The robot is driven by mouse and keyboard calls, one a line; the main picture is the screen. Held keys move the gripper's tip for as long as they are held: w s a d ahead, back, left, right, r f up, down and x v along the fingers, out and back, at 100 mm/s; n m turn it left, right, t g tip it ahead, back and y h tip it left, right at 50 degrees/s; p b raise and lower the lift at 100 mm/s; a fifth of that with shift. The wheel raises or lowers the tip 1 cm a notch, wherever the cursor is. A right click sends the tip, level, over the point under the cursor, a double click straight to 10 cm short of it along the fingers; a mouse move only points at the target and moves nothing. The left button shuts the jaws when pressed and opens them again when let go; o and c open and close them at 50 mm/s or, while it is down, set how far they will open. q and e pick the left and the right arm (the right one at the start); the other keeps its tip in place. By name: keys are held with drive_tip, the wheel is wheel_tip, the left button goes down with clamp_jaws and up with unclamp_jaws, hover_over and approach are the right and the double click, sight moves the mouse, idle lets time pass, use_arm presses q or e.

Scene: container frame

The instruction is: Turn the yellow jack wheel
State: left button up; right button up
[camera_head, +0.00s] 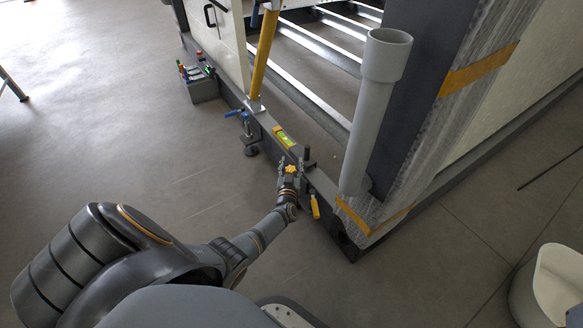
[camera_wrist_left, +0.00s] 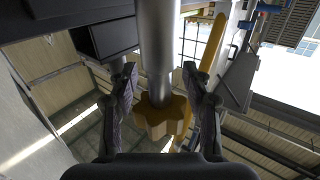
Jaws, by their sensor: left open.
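The yellow jack wheel (camera_head: 291,169) is a small lobed knob low at the dark base rail of the frame. In the left wrist view the wheel (camera_wrist_left: 162,117) sits on a grey metal shaft (camera_wrist_left: 157,40), between my two fingers. My left gripper (camera_head: 289,171) is at the wheel, its arm reaching in from the lower left. In the left wrist view its fingers (camera_wrist_left: 162,112) stand apart on either side of the wheel, with small gaps visible. The wheel's far side is hidden. My right gripper is not in view.
A yellow level (camera_head: 284,137) lies on the rail, and a yellow-handled part (camera_head: 315,207) hangs just right of my gripper. A blue-handled clamp (camera_head: 246,122) sits further left. A grey pipe (camera_head: 373,120) stands at the right. A control box (camera_head: 199,83) stands at the back left. The floor at left is clear.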

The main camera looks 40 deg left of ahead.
use_arm(q)
drive_tip(key=shift+c, duration=0.3)
drive_tip(key=c, duration=0.7)
drive_tip(key=shift+c, duration=1.3)
clamp_jaws()
